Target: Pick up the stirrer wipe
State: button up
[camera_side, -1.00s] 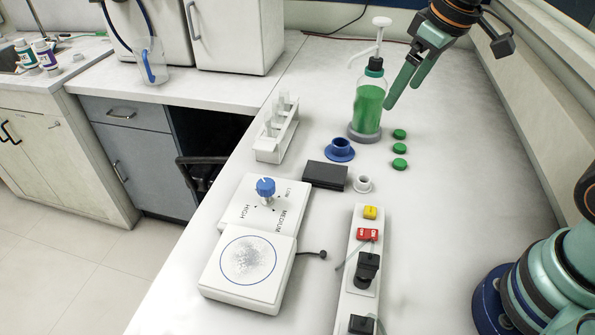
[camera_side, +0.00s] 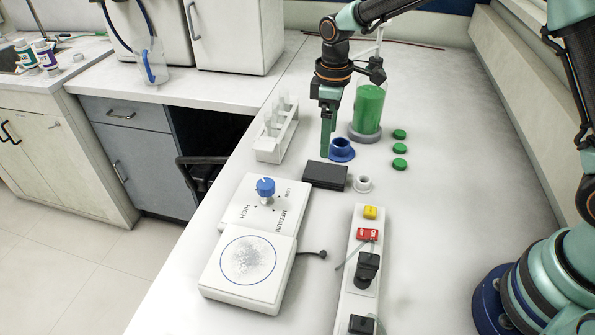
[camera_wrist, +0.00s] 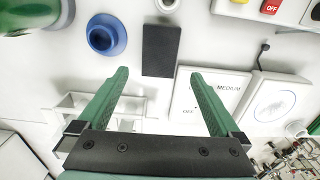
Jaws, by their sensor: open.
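Nothing in view is marked as the stirrer wipe; a flat dark rectangular block (camera_side: 325,176) lies on the bench behind the stirrer (camera_side: 262,222) and is the likeliest match. The dark block also shows in the wrist view (camera_wrist: 161,50), just beyond my fingertips and roughly centred between them. My gripper (camera_side: 325,153) points down, just behind the block and left of the blue flanged cup. In the wrist view my gripper (camera_wrist: 159,75) has its fingers wide apart with nothing between them. How high the fingertips are above the bench is hard to tell.
The blue flanged cup (camera_side: 341,149) and a small white cup (camera_side: 362,184) stand close to the block. A white tube rack (camera_side: 277,137) is left, a green-filled bottle (camera_side: 368,108) behind right. Several green caps (camera_side: 399,149) and a power strip (camera_side: 361,270) are to the right.

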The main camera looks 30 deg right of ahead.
aim_at(326, 171)
notch_tip(326, 171, down, 10)
jog(key=shift+f, duration=0.2)
dwell(0.3)
jog(key=c, duration=1.1)
jog(key=shift+r, duration=0.15)
notch_tip(326, 171, up, 20)
jog(key=shift+f, duration=0.1)
